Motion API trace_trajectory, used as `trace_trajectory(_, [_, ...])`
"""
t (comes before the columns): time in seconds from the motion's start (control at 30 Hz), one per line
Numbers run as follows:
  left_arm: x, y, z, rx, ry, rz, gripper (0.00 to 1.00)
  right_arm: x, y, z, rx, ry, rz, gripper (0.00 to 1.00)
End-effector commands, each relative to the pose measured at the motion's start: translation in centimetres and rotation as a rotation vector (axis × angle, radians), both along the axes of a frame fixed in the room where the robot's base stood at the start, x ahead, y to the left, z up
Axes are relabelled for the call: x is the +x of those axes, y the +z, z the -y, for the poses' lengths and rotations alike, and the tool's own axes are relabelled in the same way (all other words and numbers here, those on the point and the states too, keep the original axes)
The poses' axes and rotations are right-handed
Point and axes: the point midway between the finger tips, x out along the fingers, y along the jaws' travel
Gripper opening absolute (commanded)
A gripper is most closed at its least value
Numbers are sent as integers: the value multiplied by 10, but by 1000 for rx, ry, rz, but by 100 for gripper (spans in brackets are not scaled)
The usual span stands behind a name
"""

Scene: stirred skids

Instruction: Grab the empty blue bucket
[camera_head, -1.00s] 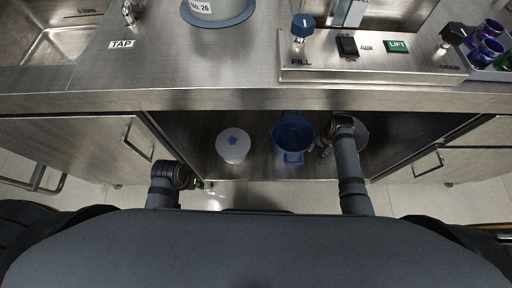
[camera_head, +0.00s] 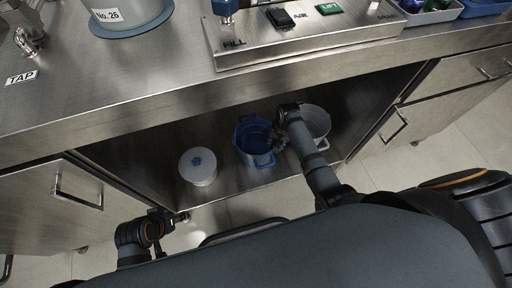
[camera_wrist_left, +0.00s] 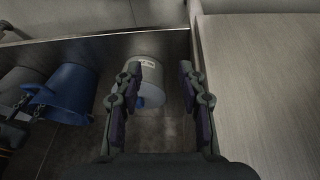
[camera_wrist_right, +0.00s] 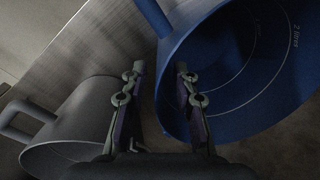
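The blue bucket (camera_head: 247,133) stands on the cabinet's lower shelf, between a white lidded bucket and a grey one. In the right wrist view the blue bucket (camera_wrist_right: 262,55) fills the right side. Its inside shows measuring marks, including "2 litres", and no contents are seen. My right gripper (camera_head: 276,146) is at the blue bucket's right side. Its fingers (camera_wrist_right: 160,75) are open, with the bucket's rim edge near the right finger; I cannot tell if they touch. My left gripper (camera_head: 182,217) is open and empty, in front of the white bucket (camera_wrist_left: 150,73).
The white bucket (camera_head: 205,174) has a blue knob on its lid. The grey bucket (camera_head: 318,122) stands close right of my right gripper, partly hidden by the arm. The steel counter (camera_head: 150,85) overhangs the shelf. Cabinet doors (camera_head: 52,205) flank the opening.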

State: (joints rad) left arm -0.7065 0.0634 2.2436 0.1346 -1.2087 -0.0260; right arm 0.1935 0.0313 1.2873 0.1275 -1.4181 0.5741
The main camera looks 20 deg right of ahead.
Motion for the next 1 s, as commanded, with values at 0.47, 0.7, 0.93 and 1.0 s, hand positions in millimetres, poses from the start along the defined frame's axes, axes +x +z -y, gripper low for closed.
trace_trajectory(0.47, [4, -18, 6, -31, 10, 90, 40, 2, -29, -4, 1, 1, 1, 22])
trace_trajectory(0.7, [4, -18, 6, -31, 10, 89, 40, 2, -28, -4, 1, 0, 1, 0])
trace_trajectory(0.93, [4, -18, 6, -31, 10, 88, 40, 2, -28, -4, 1, 1, 2, 0])
trace_trajectory(1.0, [4, -18, 6, -31, 10, 87, 40, 2, -28, -4, 0, 1, 1, 0])
